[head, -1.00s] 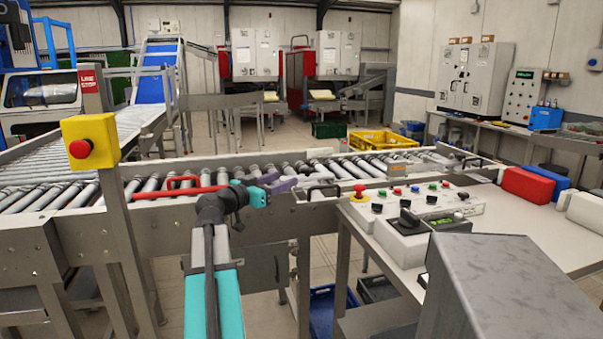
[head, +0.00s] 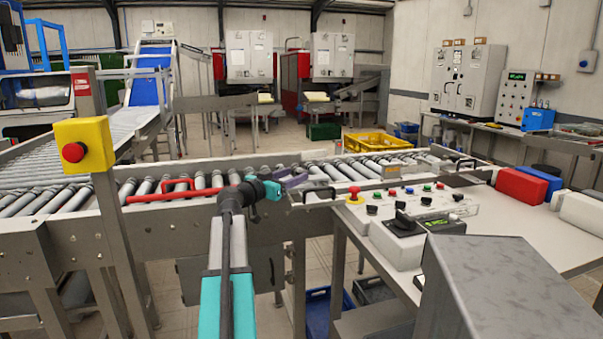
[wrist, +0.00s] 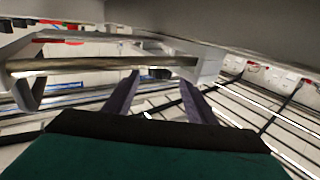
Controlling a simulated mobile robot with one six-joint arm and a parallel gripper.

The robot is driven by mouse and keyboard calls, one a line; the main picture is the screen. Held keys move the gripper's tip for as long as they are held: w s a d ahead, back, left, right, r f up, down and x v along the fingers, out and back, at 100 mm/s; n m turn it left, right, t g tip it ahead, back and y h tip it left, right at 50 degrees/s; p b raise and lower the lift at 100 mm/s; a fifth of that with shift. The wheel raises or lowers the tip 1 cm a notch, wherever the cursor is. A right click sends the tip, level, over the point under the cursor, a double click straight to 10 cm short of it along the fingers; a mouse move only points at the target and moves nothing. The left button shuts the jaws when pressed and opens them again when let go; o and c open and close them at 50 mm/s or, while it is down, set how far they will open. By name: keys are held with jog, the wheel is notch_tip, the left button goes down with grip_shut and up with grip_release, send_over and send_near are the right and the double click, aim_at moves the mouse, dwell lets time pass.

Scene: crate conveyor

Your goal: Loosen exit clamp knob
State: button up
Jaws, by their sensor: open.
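My gripper (head: 296,178) is at the near side rail of the roller conveyor (head: 270,222), beside a black handle (head: 318,191). In the wrist view its two purple fingers (wrist: 160,76) are spread apart with nothing between them. A metal bar (wrist: 90,63) on brackets crosses just beyond the fingertips. Another black handle (head: 462,163) sits further right along the rail. I cannot make out for sure which part is the exit clamp knob. Whether the fingers touch the bar is unclear.
A red handle (head: 175,193) is on the rail to the left. A control panel (head: 440,212) with buttons stands right of my arm. A yellow post box with a red button (head: 84,145) stands at left. A yellow crate (head: 376,143) is behind the conveyor.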

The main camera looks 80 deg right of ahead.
aim_at(298, 174)
jog(key=shift+x, duration=2.7)
jog(key=c, duration=1)
jog(key=shift+c, duration=0.2)
